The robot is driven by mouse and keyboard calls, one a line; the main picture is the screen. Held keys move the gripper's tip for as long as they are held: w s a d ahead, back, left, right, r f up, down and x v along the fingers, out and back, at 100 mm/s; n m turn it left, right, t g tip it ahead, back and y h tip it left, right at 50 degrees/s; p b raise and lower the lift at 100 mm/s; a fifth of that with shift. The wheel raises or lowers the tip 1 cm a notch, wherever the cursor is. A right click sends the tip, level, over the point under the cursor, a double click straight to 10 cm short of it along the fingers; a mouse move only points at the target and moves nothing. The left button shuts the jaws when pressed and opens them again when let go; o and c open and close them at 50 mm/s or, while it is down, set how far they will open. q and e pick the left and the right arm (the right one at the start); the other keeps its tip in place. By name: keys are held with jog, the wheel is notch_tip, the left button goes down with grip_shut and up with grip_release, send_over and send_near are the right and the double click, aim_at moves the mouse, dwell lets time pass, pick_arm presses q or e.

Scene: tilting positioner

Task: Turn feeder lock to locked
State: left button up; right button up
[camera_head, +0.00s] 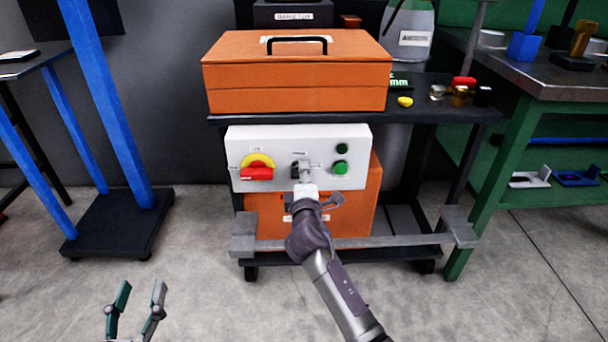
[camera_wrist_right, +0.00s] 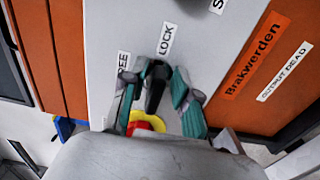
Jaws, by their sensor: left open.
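The feeder lock is a black selector knob (camera_wrist_right: 155,88) on the white control panel (camera_head: 240,152). In the right wrist view a LOCK label (camera_wrist_right: 167,39) sits just above the knob and a partly hidden FREE label (camera_wrist_right: 122,66) to its left. The knob's upper end lies nearer the LOCK label; its exact setting is unclear. My right gripper (camera_wrist_right: 160,78) has one teal finger on each side of the knob; whether they touch it is unclear. In the head view its hand hides most of the knob. My left gripper (camera_head: 137,300) is open and empty, low over the floor.
On the panel are a red-and-yellow rotary switch (camera_head: 257,168), left of the knob, and two green buttons (camera_head: 341,168) to the right. An orange case (camera_head: 297,72) stands on the shelf above. A grey bar (camera_head: 390,240) runs below the panel in front of the cart.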

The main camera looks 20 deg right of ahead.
dwell(0.3)
jog(key=v, duration=1.2)
jog(key=shift+r, duration=0.1)
